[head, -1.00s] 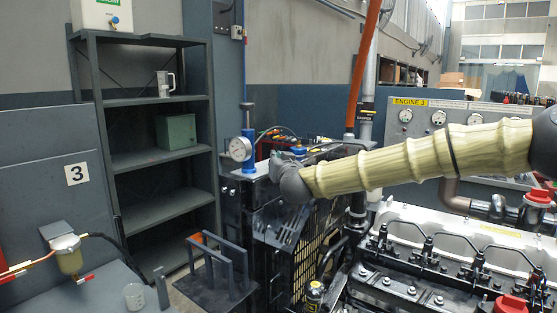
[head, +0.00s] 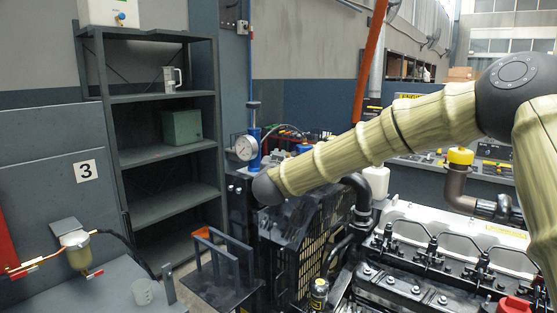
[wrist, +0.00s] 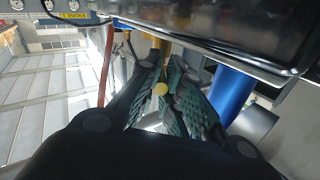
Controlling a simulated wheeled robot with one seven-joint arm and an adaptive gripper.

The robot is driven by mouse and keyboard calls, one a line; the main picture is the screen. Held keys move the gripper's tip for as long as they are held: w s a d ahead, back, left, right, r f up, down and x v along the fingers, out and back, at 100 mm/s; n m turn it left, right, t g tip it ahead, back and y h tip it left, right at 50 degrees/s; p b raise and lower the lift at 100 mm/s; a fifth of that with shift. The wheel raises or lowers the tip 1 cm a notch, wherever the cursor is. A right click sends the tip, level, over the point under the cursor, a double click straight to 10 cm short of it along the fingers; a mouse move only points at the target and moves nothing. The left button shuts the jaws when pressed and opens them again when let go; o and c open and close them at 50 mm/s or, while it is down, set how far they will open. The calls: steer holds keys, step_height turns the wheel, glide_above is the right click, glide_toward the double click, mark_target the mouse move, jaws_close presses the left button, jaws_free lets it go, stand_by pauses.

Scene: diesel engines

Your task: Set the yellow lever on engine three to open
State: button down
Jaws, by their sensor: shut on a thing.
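In the wrist view my gripper (wrist: 164,84) has its green-padded fingers closed around a small yellow piece with a round end (wrist: 161,89), which appears to be the yellow lever. The lever's full length and its setting cannot be made out. In the head view my gripper is hidden behind the dark end of my arm, in front of the black guarded front end of engine three (head: 305,235). The lever is not visible in that view.
A pressure gauge (head: 246,147) on a blue fitting stands close to my arm's end. A grey shelf (head: 165,153) and a panel marked 3 (head: 50,190) are at left. A black rack (head: 215,285) stands low in front. A blue cylinder (wrist: 228,95) is beside my fingers.

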steer(key=shift+f, duration=0.15)
steer(key=c, duration=1.6)
jaws_free()
steer(key=shift+o, duration=0.6)
steer(key=shift+d, duration=0.2)
steer(key=shift+a, duration=0.45)
steer(key=shift+s+d, duration=0.1)
steer(key=shift+d, duration=0.15)
steer(key=shift+s, duration=0.25)
steer(key=s, duration=1.1)
steer(key=shift+a, duration=0.45)
